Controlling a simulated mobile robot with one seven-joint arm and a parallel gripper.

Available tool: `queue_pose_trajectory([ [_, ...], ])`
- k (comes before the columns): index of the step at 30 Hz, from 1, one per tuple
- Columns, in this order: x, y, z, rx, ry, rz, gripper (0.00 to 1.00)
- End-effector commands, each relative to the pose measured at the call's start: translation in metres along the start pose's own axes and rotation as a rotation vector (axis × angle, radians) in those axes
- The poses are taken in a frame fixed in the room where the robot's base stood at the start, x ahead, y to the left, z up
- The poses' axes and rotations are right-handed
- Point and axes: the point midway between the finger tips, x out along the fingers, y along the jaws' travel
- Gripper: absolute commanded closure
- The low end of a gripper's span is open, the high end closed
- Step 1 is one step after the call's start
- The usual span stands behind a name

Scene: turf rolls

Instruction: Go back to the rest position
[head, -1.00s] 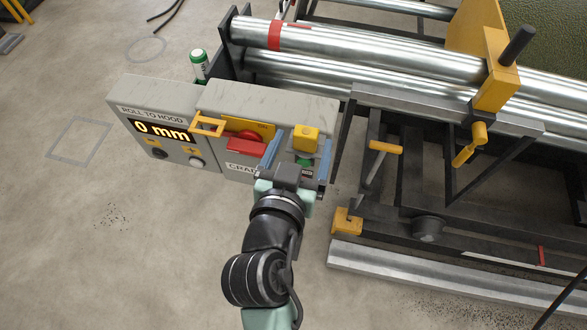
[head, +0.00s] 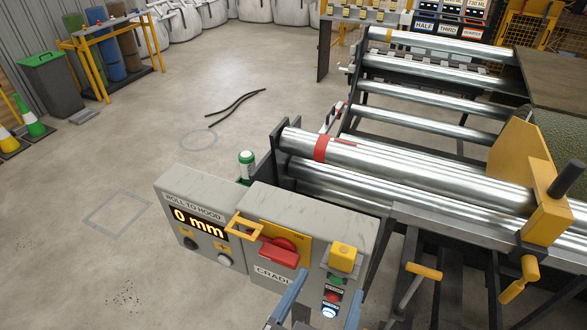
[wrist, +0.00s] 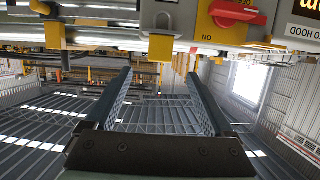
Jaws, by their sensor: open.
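My gripper (head: 322,308) shows at the bottom edge of the head view, just below and in front of the grey control box (head: 245,203). Its two blue-grey fingers are apart, with nothing between them. In the wrist view my gripper (wrist: 162,100) is also open and empty, with wide space between the fingers. The control box carries a red switch handle (head: 280,253), a yellow-topped block (head: 345,256) and a lit display (head: 196,224) reading 0 mm. A lit round button (head: 329,312) shows near the fingers. The rest of my arm is out of the frame.
Steel rollers (head: 430,75) on a dark frame fill the right side, with a yellow bracket (head: 545,218) and yellow-handled levers (head: 424,271). The concrete floor at left is largely clear; black cables (head: 236,105) lie farther back.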

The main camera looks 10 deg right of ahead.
Motion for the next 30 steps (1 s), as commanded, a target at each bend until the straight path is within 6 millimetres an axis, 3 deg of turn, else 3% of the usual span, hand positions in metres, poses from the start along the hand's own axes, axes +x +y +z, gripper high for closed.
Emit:
queue_pose_trajectory([
  [4,0.002,-0.004,-0.006,0.005,0.012,-0.012,0.13],
  [7,0.006,-0.018,-0.032,0.021,0.062,-0.061,0.13],
  [11,0.008,-0.050,-0.099,0.055,0.198,-0.183,0.13],
  [14,-0.003,-0.075,-0.164,0.078,0.341,-0.292,0.13],
  [18,-0.036,-0.096,-0.256,0.105,0.567,-0.423,0.13],
  [22,-0.082,-0.100,-0.331,0.127,0.783,-0.516,0.13],
  [24,-0.106,-0.099,-0.362,0.137,0.883,-0.551,0.13],
  [27,-0.134,-0.094,-0.392,0.148,0.992,-0.582,0.13],
  [30,-0.152,-0.090,-0.408,0.155,1.057,-0.599,0.13],
])
